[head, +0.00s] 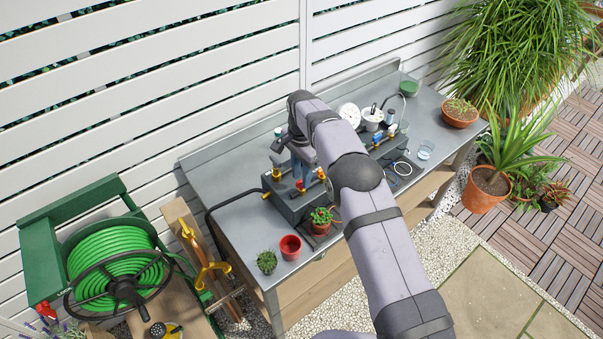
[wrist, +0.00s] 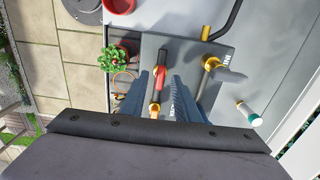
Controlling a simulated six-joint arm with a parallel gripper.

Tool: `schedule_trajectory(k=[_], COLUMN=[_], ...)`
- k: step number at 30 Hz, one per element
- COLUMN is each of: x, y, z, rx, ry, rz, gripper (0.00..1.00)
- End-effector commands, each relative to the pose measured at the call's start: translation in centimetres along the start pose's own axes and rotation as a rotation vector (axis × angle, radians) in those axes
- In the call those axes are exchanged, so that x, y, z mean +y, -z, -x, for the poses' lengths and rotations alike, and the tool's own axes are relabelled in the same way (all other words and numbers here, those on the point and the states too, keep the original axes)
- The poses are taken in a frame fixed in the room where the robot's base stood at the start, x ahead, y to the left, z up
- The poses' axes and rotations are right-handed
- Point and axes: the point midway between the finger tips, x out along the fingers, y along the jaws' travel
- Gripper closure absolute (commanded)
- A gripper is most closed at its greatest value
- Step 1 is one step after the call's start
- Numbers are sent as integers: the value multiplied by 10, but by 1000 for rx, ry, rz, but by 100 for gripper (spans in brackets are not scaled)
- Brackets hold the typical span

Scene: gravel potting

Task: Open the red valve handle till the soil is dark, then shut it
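The red valve handle (wrist: 162,77) lies between my fingertips in the wrist view, lengthwise over a brass pipe. My gripper (wrist: 162,76) is open, with one blue finger on each side of the handle and narrow gaps showing. In the head view my gripper (head: 302,172) points down over the grey valve block, and a bit of the red handle (head: 299,185) shows below it. A green leafy plant (wrist: 115,59) grows in a pot at the block's front; the head view shows this plant (head: 321,216) too. Leaves cover most of its soil, so its shade cannot be told.
A second valve with a grey handle (wrist: 231,74) stands right of the red one in the wrist view. A black pipe (wrist: 231,22) is beyond. A red pot (head: 290,247) and small cactus (head: 267,262) stand at the bench's left. The bench (head: 240,222) is clear between them and the pipe.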

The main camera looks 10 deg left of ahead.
Motion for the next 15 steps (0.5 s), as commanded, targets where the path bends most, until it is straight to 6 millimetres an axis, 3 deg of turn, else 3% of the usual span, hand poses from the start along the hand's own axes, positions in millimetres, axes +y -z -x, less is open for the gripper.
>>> schedule_trajectory(k=[12, 15], x=[0, 0], y=[0, 0], z=[-9, -9], rx=[0, 0], ry=[0, 0], rz=[0, 0], gripper=[71, 93])
